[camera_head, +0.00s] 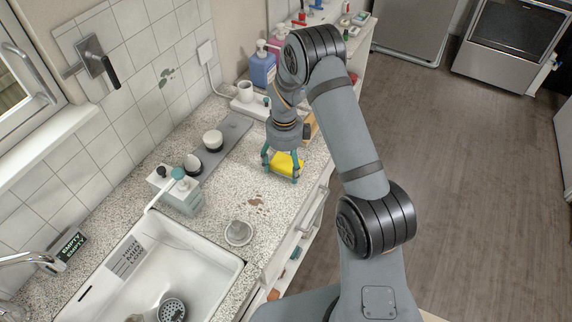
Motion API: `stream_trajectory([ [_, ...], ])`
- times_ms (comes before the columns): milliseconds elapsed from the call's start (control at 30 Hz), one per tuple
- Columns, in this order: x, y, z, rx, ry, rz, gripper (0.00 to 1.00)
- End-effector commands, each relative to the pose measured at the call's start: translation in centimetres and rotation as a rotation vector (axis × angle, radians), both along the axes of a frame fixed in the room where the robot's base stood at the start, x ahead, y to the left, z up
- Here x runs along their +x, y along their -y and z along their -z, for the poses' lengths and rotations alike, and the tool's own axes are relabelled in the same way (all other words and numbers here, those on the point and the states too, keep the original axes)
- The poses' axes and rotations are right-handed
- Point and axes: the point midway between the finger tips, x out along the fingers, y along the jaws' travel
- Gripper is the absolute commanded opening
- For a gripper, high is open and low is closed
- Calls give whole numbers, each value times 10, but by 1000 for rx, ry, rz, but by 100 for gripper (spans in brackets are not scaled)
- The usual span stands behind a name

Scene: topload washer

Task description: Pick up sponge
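The yellow sponge (286,164) is on or just above the speckled countertop, right of the middle of the counter. My gripper (282,174) points down over it, with its teal fingers spread to either side of the sponge. The left finger is beside the sponge's left edge and the right finger is at its right side. I cannot tell whether the fingers press on the sponge. Part of the sponge's top is hidden behind the gripper.
A white sink (150,270) lies in front, with a soap dispenser (182,195) behind it. A small dish (238,233) stands near brown stains. Cups stand on a grey tray (220,145). Bottles (262,65) stand farther back. The counter's right edge is close to the sponge.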

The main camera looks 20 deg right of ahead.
Motion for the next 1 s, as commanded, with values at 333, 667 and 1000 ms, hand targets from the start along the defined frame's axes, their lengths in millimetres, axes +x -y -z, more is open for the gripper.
stream_trajectory([
  [333,0,0,0,0,0,0,51],
  [667,0,0,-2,0,1,-1,47],
  [1000,0,2,-41,0,7,3,47],
])
